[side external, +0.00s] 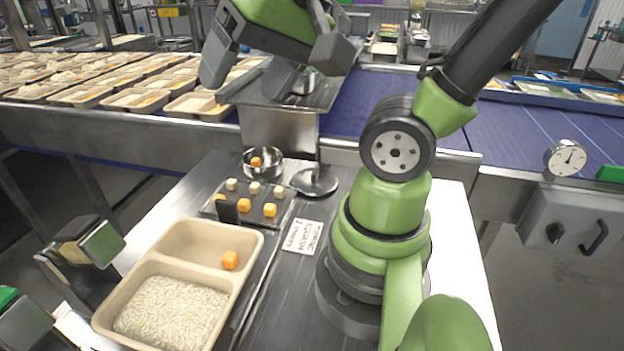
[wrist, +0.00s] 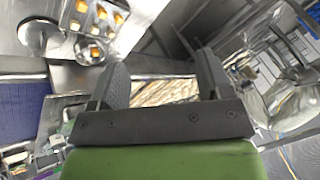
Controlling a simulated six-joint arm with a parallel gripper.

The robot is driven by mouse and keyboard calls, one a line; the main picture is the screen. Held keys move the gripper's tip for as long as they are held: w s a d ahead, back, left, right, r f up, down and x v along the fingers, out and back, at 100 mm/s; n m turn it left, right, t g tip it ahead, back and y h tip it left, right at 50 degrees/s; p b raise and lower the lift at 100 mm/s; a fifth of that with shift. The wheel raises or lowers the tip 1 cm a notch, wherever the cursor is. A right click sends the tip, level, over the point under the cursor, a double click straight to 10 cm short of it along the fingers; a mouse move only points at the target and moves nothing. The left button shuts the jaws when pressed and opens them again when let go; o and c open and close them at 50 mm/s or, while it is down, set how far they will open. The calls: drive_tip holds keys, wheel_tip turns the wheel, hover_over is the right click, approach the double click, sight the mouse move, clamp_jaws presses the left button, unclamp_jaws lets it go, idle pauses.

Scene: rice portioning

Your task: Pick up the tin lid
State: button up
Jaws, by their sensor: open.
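A round, shiny metal lid (side external: 315,181) lies on the steel worktop to the right of a small steel bowl in the side view. A thin upright part rises at its middle. In the wrist view, a round metal disc that looks like this lid (wrist: 38,38) is at the upper left. My gripper (side external: 248,76) is raised well above and behind the lid, over the conveyor side, apart from everything on the worktop. Its dark fingers are spread and empty, also in the wrist view (wrist: 163,82).
The steel bowl (side external: 277,165) holds an orange cube. A clear tray (side external: 287,213) carries several orange and pale cubes. A beige two-part tray (side external: 252,262) holds rice and one orange cube. A printed card (side external: 303,237) lies near my base. A blue conveyor (side external: 345,110) runs behind.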

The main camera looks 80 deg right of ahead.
drive_tip(key=w+d+f+m+g+h, duration=0.25)
drive_tip(key=w+d+f+m, duration=0.2)
drive_tip(key=d+m, duration=0.6)
drive_tip(key=m+g+y, duration=0.2)
drive_tip(key=m+g, duration=0.2)
drive_tip(key=m, duration=1.4)
hover_over(315, 171)
wheel_tip(315, 171, down, 18)
drive_tip(key=shift+a+r, duration=0.15)
drive_tip(key=f, duration=0.6)
drive_tip(key=shift+d+f, duration=0.2)
drive_tip(key=shift+d, duration=0.05)
drive_tip(key=c, duration=1)
